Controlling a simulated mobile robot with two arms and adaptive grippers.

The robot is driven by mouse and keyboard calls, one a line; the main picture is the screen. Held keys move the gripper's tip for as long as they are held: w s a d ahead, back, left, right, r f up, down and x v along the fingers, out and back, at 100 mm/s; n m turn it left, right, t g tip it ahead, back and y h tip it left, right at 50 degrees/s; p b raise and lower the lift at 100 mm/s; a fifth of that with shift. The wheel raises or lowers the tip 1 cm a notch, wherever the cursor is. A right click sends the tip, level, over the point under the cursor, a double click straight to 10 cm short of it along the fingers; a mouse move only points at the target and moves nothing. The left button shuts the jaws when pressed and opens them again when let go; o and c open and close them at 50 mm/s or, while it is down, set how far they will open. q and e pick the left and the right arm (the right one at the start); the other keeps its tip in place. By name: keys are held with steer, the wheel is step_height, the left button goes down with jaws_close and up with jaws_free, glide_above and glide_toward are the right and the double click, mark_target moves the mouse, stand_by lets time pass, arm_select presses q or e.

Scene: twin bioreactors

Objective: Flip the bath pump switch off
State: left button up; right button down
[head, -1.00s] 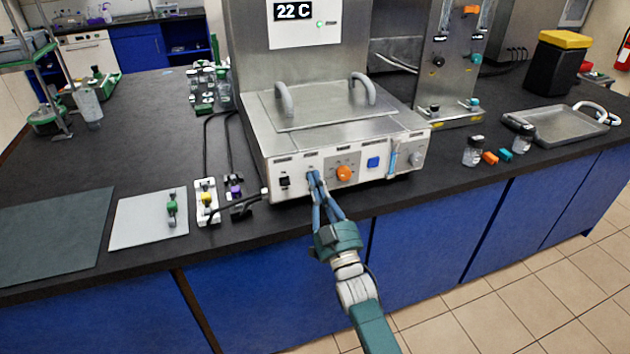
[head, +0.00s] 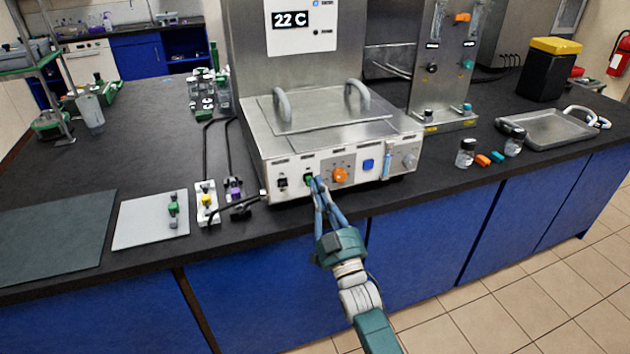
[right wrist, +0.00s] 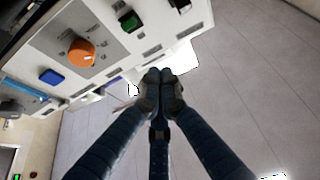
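The water bath (head: 335,135) stands on the bench, with a row of controls on its front panel. A black switch (head: 282,181) is at the far left and a green switch (head: 308,180) is beside it, also in the right wrist view (right wrist: 130,21). The labels are too small to read, so I cannot tell which is the pump switch. An orange knob (head: 340,175) is right of the green switch. My right gripper (head: 317,181) is shut and empty, its tips by the green switch; the wrist view (right wrist: 165,76) shows them together, apart from the panel. My left gripper is out of view.
Clamps (head: 206,202) and a light mat (head: 150,220) lie left of the bath. Bottles (head: 466,153) and a metal tray (head: 556,128) are to the right. Open floor lies before the bench.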

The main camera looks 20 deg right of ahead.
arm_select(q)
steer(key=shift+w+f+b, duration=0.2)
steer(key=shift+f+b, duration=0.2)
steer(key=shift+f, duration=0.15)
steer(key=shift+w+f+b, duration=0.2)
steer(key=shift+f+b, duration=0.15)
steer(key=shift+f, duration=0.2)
arm_select(e)
steer(key=s+f, duration=0.5)
steer(key=shift+d, duration=0.2)
